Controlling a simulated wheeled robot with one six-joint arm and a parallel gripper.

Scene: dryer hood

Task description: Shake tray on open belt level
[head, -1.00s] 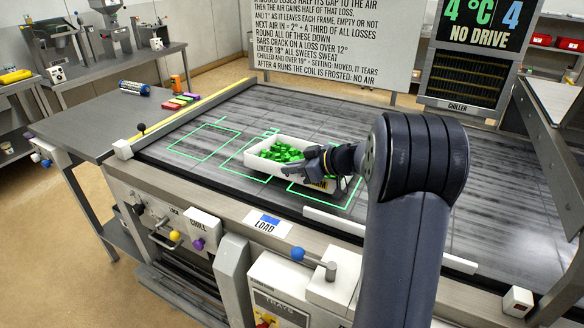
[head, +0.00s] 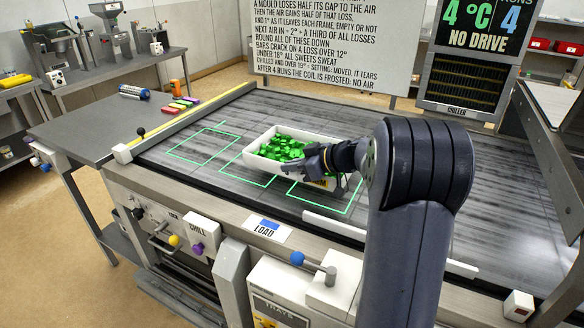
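A white tray (head: 251,164) heaped with green pieces (head: 284,147) is over the dark belt (head: 390,165), above the middle of three green outlined frames. It looks raised a little off the belt and roughly level; its underside is hidden. My gripper (head: 306,165) is at the tray's near right side, its dark fingers on the rim. It appears shut on that rim, though the far finger is hard to see. A yellow and black label (head: 324,183) shows just below the gripper.
The left green frame (head: 204,146) is empty. A yellow-edged rail (head: 195,112) bounds the belt's left side. The belt's right part is clear.

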